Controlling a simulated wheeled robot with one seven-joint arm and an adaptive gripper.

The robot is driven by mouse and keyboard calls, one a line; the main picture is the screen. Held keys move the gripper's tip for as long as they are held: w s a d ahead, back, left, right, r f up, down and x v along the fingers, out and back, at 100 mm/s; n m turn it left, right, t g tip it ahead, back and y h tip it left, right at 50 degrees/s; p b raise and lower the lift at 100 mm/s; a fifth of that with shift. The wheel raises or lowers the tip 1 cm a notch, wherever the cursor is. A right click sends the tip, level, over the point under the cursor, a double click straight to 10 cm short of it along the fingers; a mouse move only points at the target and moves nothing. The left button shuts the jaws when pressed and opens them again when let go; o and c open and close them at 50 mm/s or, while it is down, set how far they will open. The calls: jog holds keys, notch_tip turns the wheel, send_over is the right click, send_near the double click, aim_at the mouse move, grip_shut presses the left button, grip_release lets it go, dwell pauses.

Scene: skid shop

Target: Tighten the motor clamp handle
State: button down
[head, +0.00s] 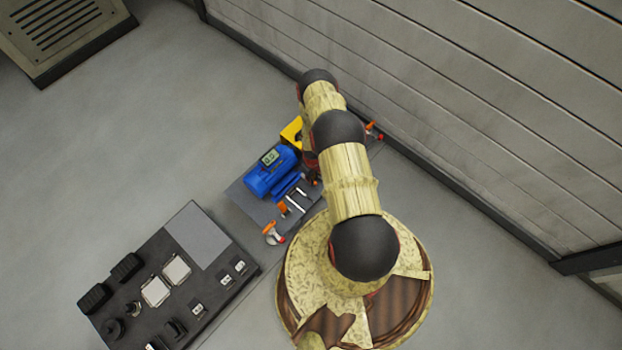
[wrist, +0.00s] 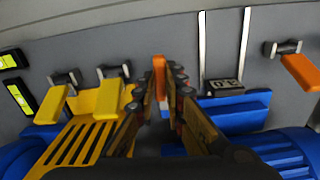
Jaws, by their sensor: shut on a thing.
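In the wrist view, my gripper (wrist: 168,82) is shut on an upright orange clamp handle (wrist: 159,66), which shows between the fingertips. The fingers hide its lower part and the clamp body. A second orange handle (wrist: 300,71) on a dark clamp stands apart at the right. The blue motor (head: 269,174), with a small display on top, sits on a grey skid plate in the head view. My arm covers the gripper and the held handle there.
A slotted yellow guard (wrist: 82,140) with two yellow-handled clamps (wrist: 52,104) is left of the fingers. A dark board (head: 215,290) with several small parts lies left of my base. A grey wall (head: 480,110) runs close behind the skid. Open floor is at the left.

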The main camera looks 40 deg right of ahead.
jog(key=shift+m, duration=0.9)
jog(key=m, duration=0.2)
jog(key=shift+m, duration=0.3)
jog(key=shift+m, duration=3)
